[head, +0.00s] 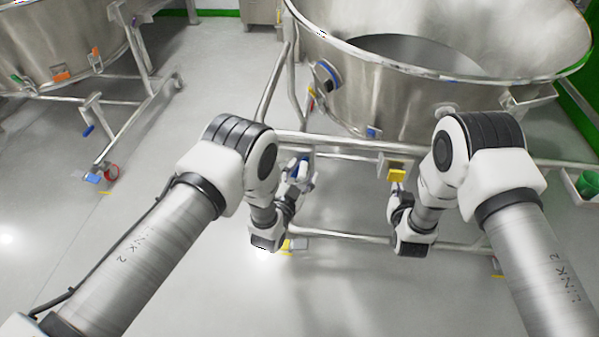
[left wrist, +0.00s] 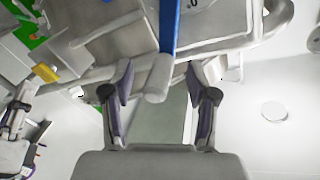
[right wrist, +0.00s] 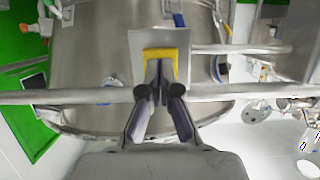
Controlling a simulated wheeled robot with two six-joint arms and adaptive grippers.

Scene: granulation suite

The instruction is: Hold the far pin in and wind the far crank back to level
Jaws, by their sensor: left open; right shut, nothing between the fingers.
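The crank shows in the left wrist view as a blue bar (left wrist: 169,28) with a grey round end piece (left wrist: 158,78). In the head view, some of its blue (head: 304,158) shows under the vessel's front rail. My left gripper (head: 299,176) is open there, its fingers (left wrist: 160,88) either side of the end piece with gaps. The pin's place is a grey plate with a yellow bracket (right wrist: 160,52), also in the head view (head: 397,174). My right gripper (right wrist: 159,78) is shut and empty, its tips at the bracket's opening. The pin itself is hidden; contact cannot be told.
A large steel vessel (head: 345,92) stands above a tubular frame with a front rail (head: 345,143). Another vessel (head: 60,40) on a frame stands at left, with a blue-handled crank (head: 88,130). A green bin (head: 587,184) is at far right. Open floor lies at front left.

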